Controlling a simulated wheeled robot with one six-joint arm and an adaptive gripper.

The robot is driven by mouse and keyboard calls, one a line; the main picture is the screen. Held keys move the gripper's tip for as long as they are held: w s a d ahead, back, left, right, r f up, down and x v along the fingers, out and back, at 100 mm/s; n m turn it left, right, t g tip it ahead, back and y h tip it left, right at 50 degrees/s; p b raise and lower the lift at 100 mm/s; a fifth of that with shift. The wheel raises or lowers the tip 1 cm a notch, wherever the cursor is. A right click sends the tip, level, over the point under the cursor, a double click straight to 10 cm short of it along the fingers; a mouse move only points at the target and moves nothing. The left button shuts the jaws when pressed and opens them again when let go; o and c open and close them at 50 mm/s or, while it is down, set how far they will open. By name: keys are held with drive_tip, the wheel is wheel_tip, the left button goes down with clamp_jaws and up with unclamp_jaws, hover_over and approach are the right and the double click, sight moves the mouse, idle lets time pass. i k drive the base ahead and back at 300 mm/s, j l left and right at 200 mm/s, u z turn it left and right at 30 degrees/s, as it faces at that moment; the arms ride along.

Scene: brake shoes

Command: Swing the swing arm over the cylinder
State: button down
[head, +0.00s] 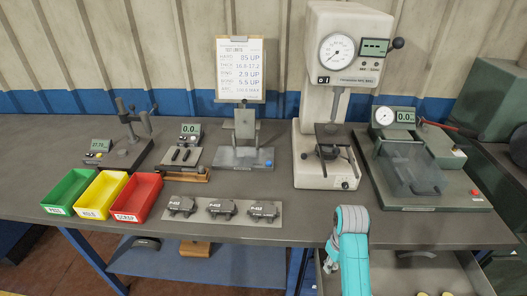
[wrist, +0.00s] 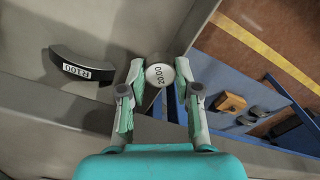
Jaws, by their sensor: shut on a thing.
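In the wrist view my gripper (wrist: 159,72) is shut on a short metal cylinder (wrist: 159,76) with a white round end marked 20.00. The cylinder is between the two fingertips, over a grey drawer interior. In the head view my teal arm (head: 352,250) reaches in at the bottom right; the fingertips and cylinder are hidden there. At the far left of the bench stands a small gauge (head: 98,146) with a dark post and what looks like the swing arm (head: 146,121). My gripper is well away from it.
A dark curved block (wrist: 82,65) marked R100 lies in the drawer, left of my gripper. Green (head: 55,207), yellow (head: 87,210) and red (head: 121,216) bins and a plate of brake pads (head: 187,225) line the bench front. A dial press (head: 298,150) and shielded tester (head: 375,165) stand at right.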

sight(126, 117)
drive_tip(key=j+u, duration=0.25)
drive_tip(key=j, duration=0.7)
drive_tip(key=j+u, duration=0.3)
drive_tip(key=j, duration=0.7)
drive_tip(key=i, duration=0.05)
